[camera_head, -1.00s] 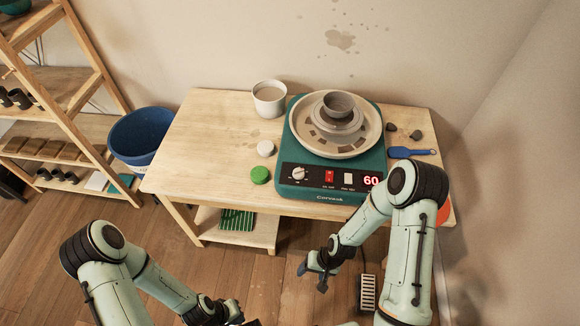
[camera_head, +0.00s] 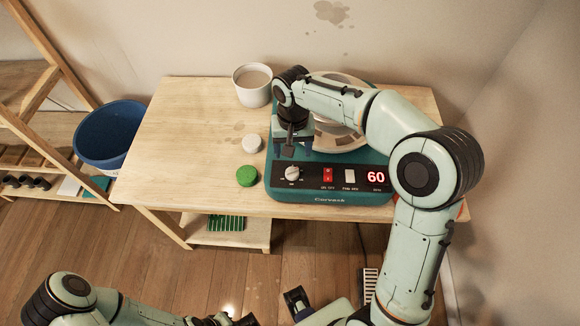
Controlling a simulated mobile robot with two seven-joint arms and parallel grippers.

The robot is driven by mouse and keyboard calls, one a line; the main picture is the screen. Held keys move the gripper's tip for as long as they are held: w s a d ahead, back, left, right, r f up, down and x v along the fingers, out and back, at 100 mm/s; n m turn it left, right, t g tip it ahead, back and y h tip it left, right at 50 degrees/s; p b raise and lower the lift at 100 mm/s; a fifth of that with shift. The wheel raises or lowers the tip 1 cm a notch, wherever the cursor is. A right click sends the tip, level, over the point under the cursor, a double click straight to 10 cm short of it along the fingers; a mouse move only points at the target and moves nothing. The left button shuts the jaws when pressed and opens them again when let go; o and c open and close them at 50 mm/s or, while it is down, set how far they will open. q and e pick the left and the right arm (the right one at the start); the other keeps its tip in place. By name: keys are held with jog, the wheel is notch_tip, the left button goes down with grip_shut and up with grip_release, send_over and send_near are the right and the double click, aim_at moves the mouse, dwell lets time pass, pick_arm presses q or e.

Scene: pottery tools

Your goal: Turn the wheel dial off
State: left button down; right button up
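The teal pottery wheel (camera_head: 330,197) stands on the wooden table with a black control panel on its front. The white wheel dial (camera_head: 292,172) is at the left end of that panel. A red switch (camera_head: 327,175) and a red display reading 60 (camera_head: 376,177) are further right. My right gripper (camera_head: 293,151) points down just behind and above the dial, with its fingers apart and nothing between them. I cannot tell its exact height. My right arm hides much of the wheel plate (camera_head: 335,143) and the bowl. My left gripper (camera_head: 225,320) is low at the bottom edge, partly cut off.
A white cup (camera_head: 252,92) of liquid stands behind left of the wheel. A white round piece (camera_head: 251,143) and a green round piece (camera_head: 247,176) lie left of the dial. The table's left part (camera_head: 180,150) is clear. A blue tub (camera_head: 108,135) stands beyond it.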

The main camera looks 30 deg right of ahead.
aim_at(292, 170)
notch_tip(292, 170, down, 10)
jog(key=shift+f+b, duration=0.2)
jog(key=shift+b, duration=0.25)
jog(key=c, duration=1.1)
jog(key=shift+o, duration=0.2)
jog(key=shift+n, duration=0.3)
jog(key=n+p, duration=0.1)
jog(key=n, duration=0.4)
jog(key=shift+w+r+n, duration=0.1)
jog(key=shift+n, duration=0.2)
jog(key=n+p, duration=0.1)
jog(key=n, duration=0.4)
jog(key=shift+n, duration=0.4)
